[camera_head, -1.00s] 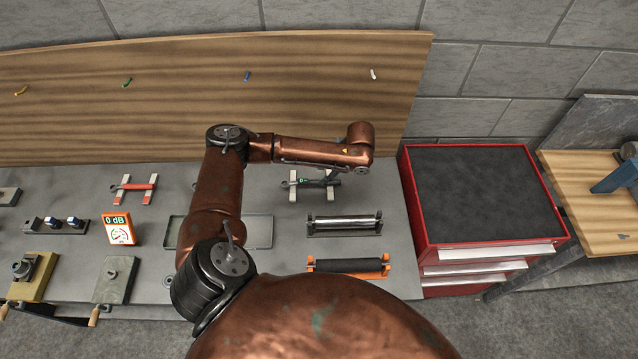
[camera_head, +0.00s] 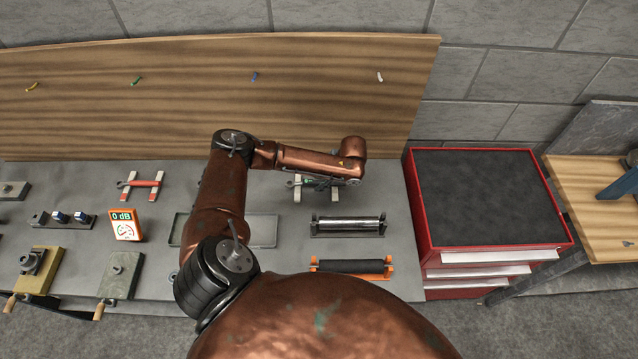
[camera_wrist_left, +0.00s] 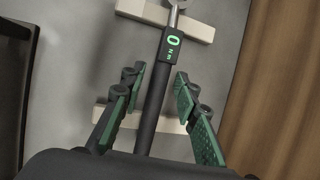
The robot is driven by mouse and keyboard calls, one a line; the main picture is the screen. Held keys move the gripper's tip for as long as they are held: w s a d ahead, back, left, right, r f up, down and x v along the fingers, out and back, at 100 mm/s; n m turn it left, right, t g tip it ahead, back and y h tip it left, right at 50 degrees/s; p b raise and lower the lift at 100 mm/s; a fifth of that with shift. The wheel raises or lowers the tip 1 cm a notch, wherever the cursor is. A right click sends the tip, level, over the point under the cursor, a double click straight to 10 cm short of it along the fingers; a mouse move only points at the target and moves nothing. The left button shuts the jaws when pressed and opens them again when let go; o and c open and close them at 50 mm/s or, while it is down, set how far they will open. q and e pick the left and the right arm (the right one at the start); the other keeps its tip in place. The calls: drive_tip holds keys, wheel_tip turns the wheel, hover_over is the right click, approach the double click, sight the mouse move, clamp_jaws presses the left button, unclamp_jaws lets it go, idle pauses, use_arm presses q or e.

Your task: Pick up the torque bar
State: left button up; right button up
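The torque bar (camera_wrist_left: 153,105) is a dark rod with a ring at its far end and a green-lit display reading 0 Nm. It lies across two pale supports; the upper one (camera_wrist_left: 190,24) shows well in the left wrist view. In the head view the bar (camera_head: 310,182) is partly hidden by my left arm. My left gripper (camera_wrist_left: 160,78) is open, with a green-padded finger on each side of the bar. Gaps show between the pads and the bar. In the head view the left gripper (camera_head: 338,184) is low over the bar. My right gripper is not in view.
A red-handled tool (camera_head: 142,184) rests on two pale supports at the left. An orange meter reading 0 dB (camera_head: 125,226), a shallow grey tray (camera_head: 262,232), a silver roller (camera_head: 348,226) and a black roller (camera_head: 350,267) share the bench. A red drawer cabinet (camera_head: 412,215) stands right.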

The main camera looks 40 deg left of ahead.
use_arm(q)
clamp_jaws()
drive_tip(key=shift+r, duration=0.2)
